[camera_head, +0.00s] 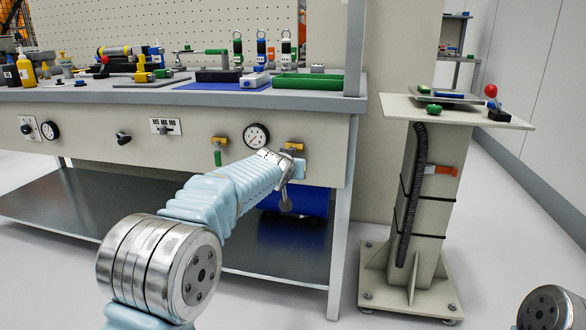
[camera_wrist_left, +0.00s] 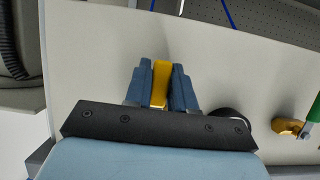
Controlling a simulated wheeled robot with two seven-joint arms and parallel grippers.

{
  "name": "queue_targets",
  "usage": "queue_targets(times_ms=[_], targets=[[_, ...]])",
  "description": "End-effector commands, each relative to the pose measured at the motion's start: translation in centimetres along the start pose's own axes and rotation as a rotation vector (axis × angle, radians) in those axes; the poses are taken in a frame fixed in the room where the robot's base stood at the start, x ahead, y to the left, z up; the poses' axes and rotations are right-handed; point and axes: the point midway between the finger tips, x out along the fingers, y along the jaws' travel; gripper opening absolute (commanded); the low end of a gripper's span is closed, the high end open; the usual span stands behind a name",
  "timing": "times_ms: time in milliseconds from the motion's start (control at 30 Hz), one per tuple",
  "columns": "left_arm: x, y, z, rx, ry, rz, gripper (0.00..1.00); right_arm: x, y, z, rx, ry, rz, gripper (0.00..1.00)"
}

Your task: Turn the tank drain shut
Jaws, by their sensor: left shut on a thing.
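The tank drain is a yellow valve (camera_head: 293,147) on the bench's front panel, right of the round gauge and above the blue tank (camera_head: 308,204). My left gripper (camera_head: 289,164) reaches to it from the front and hides much of it in the head view. In the left wrist view, the blue fingers of my left gripper (camera_wrist_left: 161,72) are shut on a yellow part of the drain (camera_wrist_left: 160,82), with one finger on each side. My right gripper is out of view.
A second yellow valve (camera_head: 219,143) with a green handle hangs to the left, beyond the gauge (camera_head: 257,136). It also shows at the right of the left wrist view (camera_wrist_left: 287,127). A bench leg (camera_head: 340,240) and a pedestal (camera_head: 425,200) stand to the right.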

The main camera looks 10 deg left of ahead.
Motion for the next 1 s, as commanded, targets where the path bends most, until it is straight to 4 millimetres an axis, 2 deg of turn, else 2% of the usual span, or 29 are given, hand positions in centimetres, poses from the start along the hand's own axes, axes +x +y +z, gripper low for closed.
queue_targets(times_ms=[167,200,333,600,700,867,1000], targets=[[0.0,-0.1,0.1,0.006,-0.002,-0.003,0.0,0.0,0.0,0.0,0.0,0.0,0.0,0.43],[0.0,-0.1,0.1,0.006,-0.002,-0.003,0.26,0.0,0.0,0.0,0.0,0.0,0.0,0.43],[0.0,-0.1,0.1,0.005,-0.002,-0.002,0.45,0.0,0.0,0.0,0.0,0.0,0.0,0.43],[0.0,-0.1,0.0,0.002,0.0,-0.001,0.45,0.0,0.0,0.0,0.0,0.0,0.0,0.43],[-0.6,0.0,-0.1,0.002,0.001,0.0,0.45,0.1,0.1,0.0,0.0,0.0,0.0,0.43],[-3.4,0.1,0.1,0.001,0.003,0.003,0.45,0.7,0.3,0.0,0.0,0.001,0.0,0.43],[-6.8,0.3,0.1,0.003,0.003,0.005,0.45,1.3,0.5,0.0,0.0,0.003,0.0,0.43]])
